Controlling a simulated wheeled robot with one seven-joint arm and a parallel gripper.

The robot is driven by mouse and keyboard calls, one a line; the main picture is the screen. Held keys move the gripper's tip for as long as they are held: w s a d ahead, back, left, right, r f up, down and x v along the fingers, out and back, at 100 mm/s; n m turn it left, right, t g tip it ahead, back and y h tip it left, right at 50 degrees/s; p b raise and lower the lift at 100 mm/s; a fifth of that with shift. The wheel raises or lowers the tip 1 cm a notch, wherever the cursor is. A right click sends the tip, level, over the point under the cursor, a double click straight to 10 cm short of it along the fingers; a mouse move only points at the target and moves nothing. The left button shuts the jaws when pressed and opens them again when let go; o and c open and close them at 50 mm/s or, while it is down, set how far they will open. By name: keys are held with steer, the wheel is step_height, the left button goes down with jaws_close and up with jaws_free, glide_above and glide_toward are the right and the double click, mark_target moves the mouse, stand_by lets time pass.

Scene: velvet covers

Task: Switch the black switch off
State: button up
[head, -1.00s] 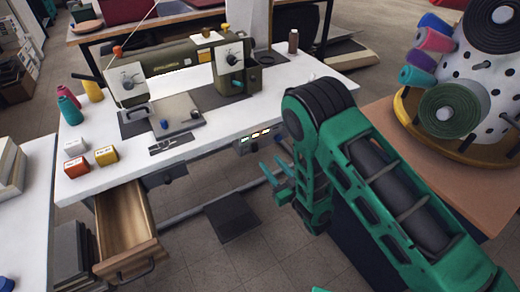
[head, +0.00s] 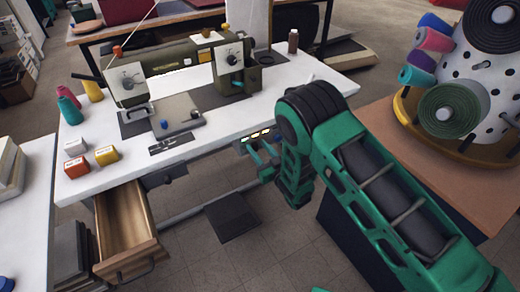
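A small control panel (head: 260,134) with a row of small lit labels is fixed under the front edge of the white sewing table (head: 215,135). My gripper (head: 259,150) is just in front of and below this panel. Its two teal fingers point toward the panel and look apart, with nothing seen between them. The black switch cannot be made out; the fingers cover the lower part of the panel. I cannot tell whether the fingers touch it.
A sewing machine (head: 180,65) stands on the table. Thread spools (head: 69,107) and small boxes (head: 106,155) are at its left. A wooden drawer (head: 128,235) hangs open below. A pedal (head: 231,217) lies beneath. A brown table with a fabric-roll stand (head: 408,108) is at right.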

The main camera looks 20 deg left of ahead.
jaws_close()
steer(key=shift+d+f+y, duration=0.1)
steer(key=shift+f+y, duration=0.15)
steer(key=shift+y, duration=0.05)
steer(key=shift+s+f+t+y, duration=0.2)
steer(key=shift+t+y, duration=0.5)
steer(key=shift+t, duration=0.1)
jaws_free()
steer(key=v, duration=1.1)
steer(key=shift+w, duration=0.15)
